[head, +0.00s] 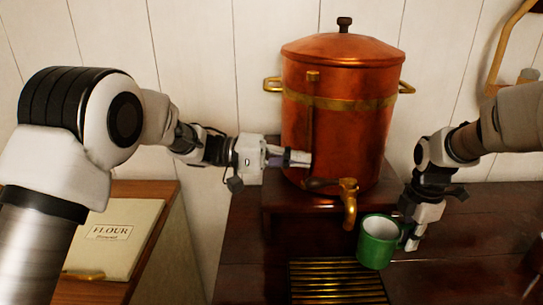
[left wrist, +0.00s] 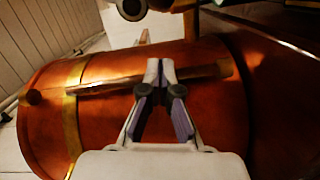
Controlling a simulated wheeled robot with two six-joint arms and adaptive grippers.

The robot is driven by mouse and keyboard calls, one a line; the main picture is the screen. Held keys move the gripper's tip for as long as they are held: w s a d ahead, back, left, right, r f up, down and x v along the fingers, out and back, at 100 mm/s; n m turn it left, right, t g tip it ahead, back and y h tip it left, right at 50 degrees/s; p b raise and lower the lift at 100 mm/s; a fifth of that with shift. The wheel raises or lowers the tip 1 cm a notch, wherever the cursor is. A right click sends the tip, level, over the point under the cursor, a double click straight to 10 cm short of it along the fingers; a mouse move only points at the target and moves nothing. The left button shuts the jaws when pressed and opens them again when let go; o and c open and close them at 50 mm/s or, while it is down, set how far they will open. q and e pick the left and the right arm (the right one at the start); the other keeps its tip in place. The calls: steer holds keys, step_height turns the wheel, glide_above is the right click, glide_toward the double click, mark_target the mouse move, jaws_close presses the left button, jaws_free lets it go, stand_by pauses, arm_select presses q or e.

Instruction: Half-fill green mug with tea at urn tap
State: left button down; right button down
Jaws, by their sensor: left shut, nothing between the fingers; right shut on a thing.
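The copper urn (head: 345,120) stands on a dark wooden stand, and its brass tap (head: 349,200) points down at the front. The green mug (head: 378,250), pale inside, is held roughly upright just right of and below the tap's spout. I cannot tell what is in it. My right gripper (head: 412,238) is shut on the mug at its handle side. My left gripper (head: 307,158) is shut and empty at the urn's front left, above the tap. In the left wrist view its closed fingertips (left wrist: 160,66) are in front of the urn's vertical tube (left wrist: 140,80); contact is unclear.
A brass drip grate (head: 335,280) lies in the dark counter below the tap. A flour box (head: 115,238) sits on a wooden cabinet at the left. Brass handles (head: 272,84) stick out from the urn's sides.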

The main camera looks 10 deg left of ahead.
steer(key=shift+s+a+r, duration=0.1)
arm_select(q)
steer(key=s, duration=0.2)
steer(key=s+d, duration=0.1)
steer(key=s, duration=0.1)
steer(key=shift+f, duration=0.35)
steer(key=shift+w, duration=0.1)
